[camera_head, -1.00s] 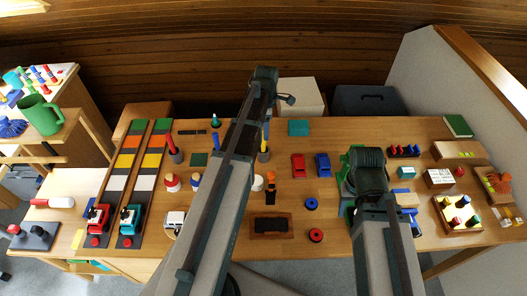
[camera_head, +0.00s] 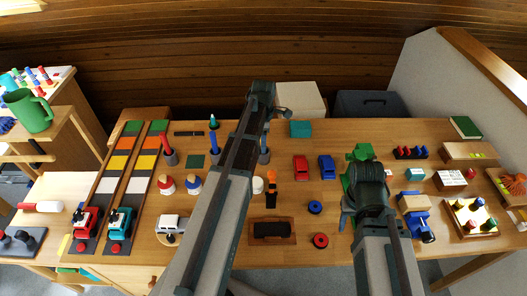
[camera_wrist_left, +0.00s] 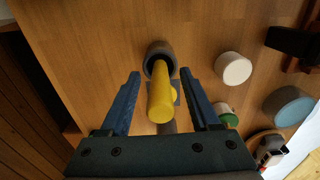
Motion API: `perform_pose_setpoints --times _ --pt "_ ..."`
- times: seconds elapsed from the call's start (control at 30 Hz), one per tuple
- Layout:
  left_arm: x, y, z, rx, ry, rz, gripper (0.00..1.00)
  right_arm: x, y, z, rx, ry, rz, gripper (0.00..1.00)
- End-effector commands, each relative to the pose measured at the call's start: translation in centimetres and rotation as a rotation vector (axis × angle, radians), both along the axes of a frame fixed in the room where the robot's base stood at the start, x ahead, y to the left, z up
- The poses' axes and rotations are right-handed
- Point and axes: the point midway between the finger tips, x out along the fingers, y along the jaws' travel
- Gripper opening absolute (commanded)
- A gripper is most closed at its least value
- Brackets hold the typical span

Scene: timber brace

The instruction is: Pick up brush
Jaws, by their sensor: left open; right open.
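In the left wrist view a yellow handle (camera_wrist_left: 161,97) stands in a round grey holder (camera_wrist_left: 158,54). It is the likeliest brush, but its bristle end is not visible. My left gripper (camera_wrist_left: 161,74) is open, with one finger on each side of the yellow handle and visible gaps between. In the head view my left arm covers most of this spot; a grey holder (camera_head: 264,157) shows just right of the arm.
Near the handle are a white round piece (camera_wrist_left: 233,68) and a blue-grey round piece (camera_wrist_left: 288,106). Other holders carry a red handle (camera_head: 167,142) and a blue handle (camera_head: 214,145). A black block lies on a brown tray (camera_head: 286,238). Red and blue cars (camera_head: 327,167) stand mid-table.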

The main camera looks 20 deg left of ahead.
Motion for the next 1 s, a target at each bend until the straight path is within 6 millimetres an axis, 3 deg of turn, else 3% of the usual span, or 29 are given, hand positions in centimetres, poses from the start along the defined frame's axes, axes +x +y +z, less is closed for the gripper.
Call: perform_pose_setpoints --times 0.23,0.6,1.0 --pt "0.0 -0.03 -0.15 0.0 0.0 0.0 0.63 0.0 0.0 -0.15 0.0 0.0 0.0 0.5" --pt "-0.01 -0.04 -0.16 0.0 0.0 0.0 0.0 0.0 0.0 -0.15 0.0 0.0 0.0 0.5" --pt "0.01 -0.04 -0.08 0.0 0.0 0.0 0.0 -0.01 0.0 -0.08 0.0 0.0 0.0 0.5"
